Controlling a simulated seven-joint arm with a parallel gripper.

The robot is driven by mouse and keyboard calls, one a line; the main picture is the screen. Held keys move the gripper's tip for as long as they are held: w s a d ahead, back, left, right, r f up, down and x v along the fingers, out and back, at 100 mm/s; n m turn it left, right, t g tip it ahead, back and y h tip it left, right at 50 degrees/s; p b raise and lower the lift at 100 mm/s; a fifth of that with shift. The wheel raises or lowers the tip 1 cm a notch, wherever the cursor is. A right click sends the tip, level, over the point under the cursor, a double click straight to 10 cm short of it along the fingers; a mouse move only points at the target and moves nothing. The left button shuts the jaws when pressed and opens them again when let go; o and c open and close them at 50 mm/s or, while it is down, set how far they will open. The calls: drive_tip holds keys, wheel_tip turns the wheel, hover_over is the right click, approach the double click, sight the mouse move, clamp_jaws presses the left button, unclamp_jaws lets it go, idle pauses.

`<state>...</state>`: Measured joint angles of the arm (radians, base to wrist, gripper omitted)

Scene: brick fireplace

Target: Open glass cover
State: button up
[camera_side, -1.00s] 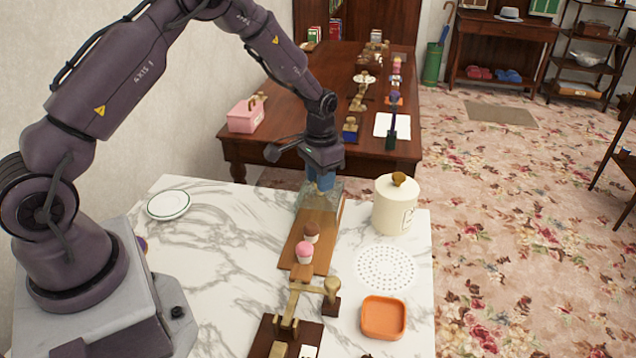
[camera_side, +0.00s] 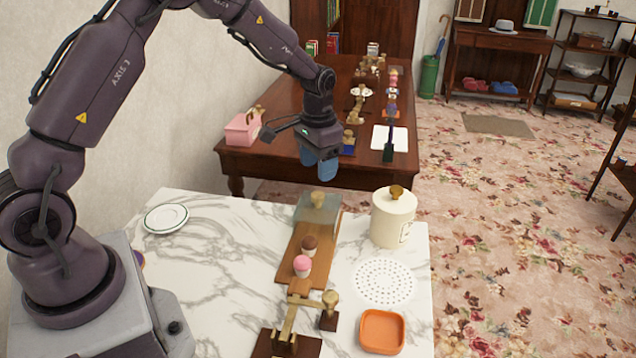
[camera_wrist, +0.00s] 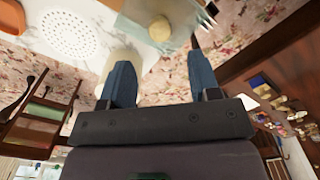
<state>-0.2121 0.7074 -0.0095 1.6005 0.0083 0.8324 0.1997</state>
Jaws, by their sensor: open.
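The glass cover (camera_side: 322,217) is a clear box with a round brass knob (camera_side: 318,199) on top. It sits at the far end of a wooden board (camera_side: 297,273) on the marble table. My gripper (camera_side: 321,170) is above and beyond the cover, apart from the knob, with blue fingers. In the wrist view my gripper (camera_wrist: 162,72) is open and empty. The cover (camera_wrist: 187,15) and knob (camera_wrist: 160,29) show at the top there.
A cream lidded jar (camera_side: 393,222) stands just right of the cover. A white plate (camera_side: 166,218) lies left. A dark wooden table (camera_side: 280,120) stands behind.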

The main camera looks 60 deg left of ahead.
wheel_tip(320, 180, up, 6)
idle(0.5)
drive_tip(key=s+d+r+t, duration=0.2)
drive_tip(key=s+d+r, duration=0.2)
drive_tip(key=s+r, duration=0.3)
drive_tip(key=s+d+r+t, duration=0.3)
drive_tip(key=s+d+r, duration=0.2)
drive_tip(key=s, duration=1.3)
wheel_tip(320, 180, up, 2)
drive_tip(key=shift+d+r+t, duration=0.15)
drive_tip(key=shift+t, duration=0.15)
